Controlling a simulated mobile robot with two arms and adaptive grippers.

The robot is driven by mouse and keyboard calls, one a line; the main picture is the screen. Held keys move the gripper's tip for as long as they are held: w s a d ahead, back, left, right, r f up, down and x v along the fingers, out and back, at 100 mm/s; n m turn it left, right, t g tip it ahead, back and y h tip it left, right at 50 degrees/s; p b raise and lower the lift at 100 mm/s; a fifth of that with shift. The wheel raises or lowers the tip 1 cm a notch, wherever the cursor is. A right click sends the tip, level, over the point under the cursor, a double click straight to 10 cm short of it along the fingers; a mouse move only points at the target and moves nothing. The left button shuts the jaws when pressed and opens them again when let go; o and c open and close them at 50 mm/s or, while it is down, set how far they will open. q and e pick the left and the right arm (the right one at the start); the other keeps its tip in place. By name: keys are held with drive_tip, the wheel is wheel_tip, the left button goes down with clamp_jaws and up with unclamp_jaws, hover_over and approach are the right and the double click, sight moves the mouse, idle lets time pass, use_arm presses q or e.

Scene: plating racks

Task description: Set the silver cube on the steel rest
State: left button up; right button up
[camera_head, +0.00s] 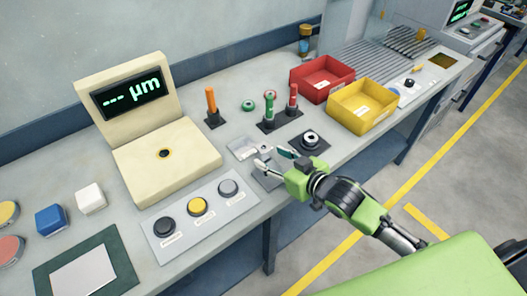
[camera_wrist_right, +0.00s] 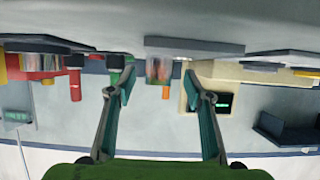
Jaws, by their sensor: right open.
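The silver cube (camera_head: 265,149) is small and sits behind my right gripper's fingertips in the head view. In the upside-down wrist view, the cube (camera_wrist_right: 158,71) shows a mirror-like face between the fingertips, at one end of a flat grey plate (camera_wrist_right: 205,48). That plate (camera_head: 241,149) is pale in the head view. My right gripper (camera_head: 270,157) is open, and its fingertips (camera_wrist_right: 159,76) hold nothing. A darker grey slab (camera_head: 264,181) lies below it, partly hidden. I cannot tell which of the two is the steel rest. My left gripper is out of view.
A cream gauge (camera_head: 165,153) and a button panel (camera_head: 190,237) stand left. An orange peg (camera_head: 211,104), a green peg (camera_head: 269,109) and a red peg (camera_head: 292,98) stand behind. A black ring holder (camera_head: 292,143), red bin (camera_head: 310,91) and yellow bin (camera_head: 375,118) are right.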

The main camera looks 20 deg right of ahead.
sight(268, 154)
drive_tip(key=x, duration=0.1)
drive_tip(key=p+x, duration=0.1)
drive_tip(key=x, duration=0.2)
drive_tip(key=shift+w+d+r, duration=0.1)
drive_tip(key=shift+r, duration=0.2)
drive_tip(key=shift+w+a+f, duration=0.2)
drive_tip(key=shift+w+f, duration=0.15)
drive_tip(key=shift+w, duration=0.1)
clamp_jaws()
drive_tip(key=shift+r, duration=0.15)
